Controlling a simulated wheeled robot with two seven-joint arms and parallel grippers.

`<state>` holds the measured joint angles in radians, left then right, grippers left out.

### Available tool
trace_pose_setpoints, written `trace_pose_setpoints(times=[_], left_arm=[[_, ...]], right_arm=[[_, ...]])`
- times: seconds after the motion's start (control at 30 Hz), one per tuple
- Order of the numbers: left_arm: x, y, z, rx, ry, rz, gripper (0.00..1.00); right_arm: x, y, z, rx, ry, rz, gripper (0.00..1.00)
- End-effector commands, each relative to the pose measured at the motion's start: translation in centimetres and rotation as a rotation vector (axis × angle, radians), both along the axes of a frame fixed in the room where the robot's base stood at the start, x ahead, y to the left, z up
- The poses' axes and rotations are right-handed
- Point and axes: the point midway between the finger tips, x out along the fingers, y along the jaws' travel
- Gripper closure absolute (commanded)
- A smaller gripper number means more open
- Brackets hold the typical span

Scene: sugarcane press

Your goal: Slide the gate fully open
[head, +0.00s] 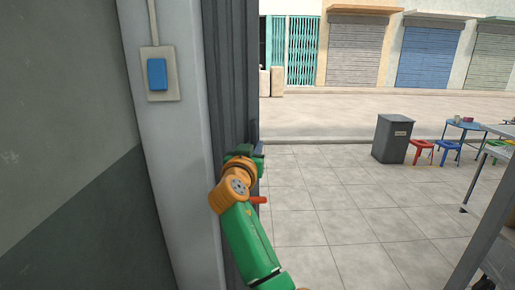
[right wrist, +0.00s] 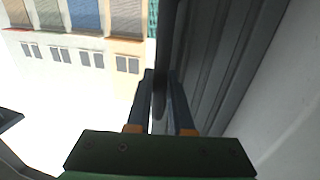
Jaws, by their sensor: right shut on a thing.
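The gate (head: 227,70) is a dark grey ribbed panel standing upright beside a pale pillar, left of the middle in the head view. Its ribbed face (right wrist: 215,60) fills the right of the right wrist view. My right gripper (head: 258,153) is at the gate's right edge, on a green arm with orange joints. In the right wrist view its two fingers (right wrist: 164,105) are shut around a dark upright handle (right wrist: 163,60) at that edge. The handle's lower end shows between the fingers. My left gripper is out of view.
The pale pillar (head: 175,150) with a blue switch (head: 157,74) stands left of the gate. Right of the gate is an open tiled floor (head: 330,200). A grey bin (head: 393,139), stools (head: 423,150) and a metal cart (head: 485,200) stand at the right.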

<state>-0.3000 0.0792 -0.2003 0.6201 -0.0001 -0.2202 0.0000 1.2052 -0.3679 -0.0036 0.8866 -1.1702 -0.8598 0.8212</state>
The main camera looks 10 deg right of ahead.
Motion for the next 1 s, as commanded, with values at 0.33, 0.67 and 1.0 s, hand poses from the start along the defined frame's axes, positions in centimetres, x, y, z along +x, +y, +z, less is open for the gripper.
trace_pose_setpoints(times=[0.33, 0.67, 1.0], left_arm=[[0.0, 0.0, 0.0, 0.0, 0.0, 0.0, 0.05], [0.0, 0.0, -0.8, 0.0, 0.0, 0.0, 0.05], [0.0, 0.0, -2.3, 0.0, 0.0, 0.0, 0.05]], right_arm=[[0.0, 0.0, 0.4, -0.003, -0.009, 0.003, 0.51], [-1.4, 0.8, 0.0, -0.002, -0.008, 0.002, 0.51], [-5.9, 3.0, 0.1, -0.004, -0.009, 0.003, 0.51]])
